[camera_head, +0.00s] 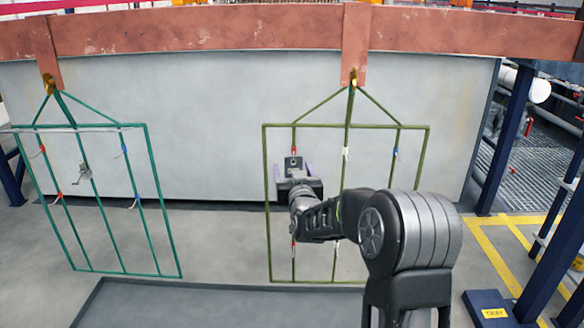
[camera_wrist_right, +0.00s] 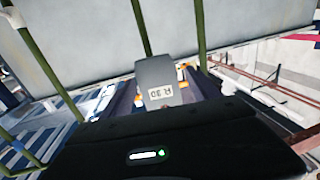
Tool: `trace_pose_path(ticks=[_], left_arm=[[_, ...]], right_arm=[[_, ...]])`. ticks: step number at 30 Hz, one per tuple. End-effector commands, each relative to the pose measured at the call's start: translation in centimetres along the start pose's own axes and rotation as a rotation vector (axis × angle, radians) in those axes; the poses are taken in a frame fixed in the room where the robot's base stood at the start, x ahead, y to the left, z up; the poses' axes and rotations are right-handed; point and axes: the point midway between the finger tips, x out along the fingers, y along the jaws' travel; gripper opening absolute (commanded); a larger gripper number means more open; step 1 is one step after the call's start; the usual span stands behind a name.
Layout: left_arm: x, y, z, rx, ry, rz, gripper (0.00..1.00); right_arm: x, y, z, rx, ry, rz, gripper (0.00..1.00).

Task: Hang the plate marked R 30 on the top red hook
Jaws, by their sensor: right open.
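The grey plate marked R 30 (camera_wrist_right: 155,75) stands between the fingers of my right gripper (camera_wrist_right: 160,92), its label upside down in the wrist view. In the head view the plate (camera_head: 293,163) is just below the top red hook (camera_head: 294,150) on the left bar of the olive rack (camera_head: 428,160). It looks hung there, but the hook's contact with the hole is too small to tell. My right gripper (camera_head: 295,178) is open, with a finger on each side of the plate's lower part. My left gripper is out of view.
A green rack (camera_head: 150,165) hangs at left, with a grey plate (camera_head: 84,168) on its middle bar. Both racks hang from a copper-coloured beam (camera_head: 200,30) before a grey tank wall.

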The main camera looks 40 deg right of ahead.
Motion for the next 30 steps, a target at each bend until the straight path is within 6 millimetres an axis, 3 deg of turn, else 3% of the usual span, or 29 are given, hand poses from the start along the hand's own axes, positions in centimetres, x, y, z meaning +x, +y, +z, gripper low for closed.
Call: trace_pose_path(ticks=[6, 12, 30], left_arm=[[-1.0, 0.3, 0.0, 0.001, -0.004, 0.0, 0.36], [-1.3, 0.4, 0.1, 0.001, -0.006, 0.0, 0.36], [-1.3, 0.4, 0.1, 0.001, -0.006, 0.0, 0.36]], right_arm=[[-3.8, -0.1, -0.3, 0.002, 0.0, -0.001, 0.7], [-6.0, -0.1, -0.1, 0.002, 0.001, -0.001, 0.7], [-6.3, 0.0, -0.1, 0.003, 0.002, -0.001, 0.7]])
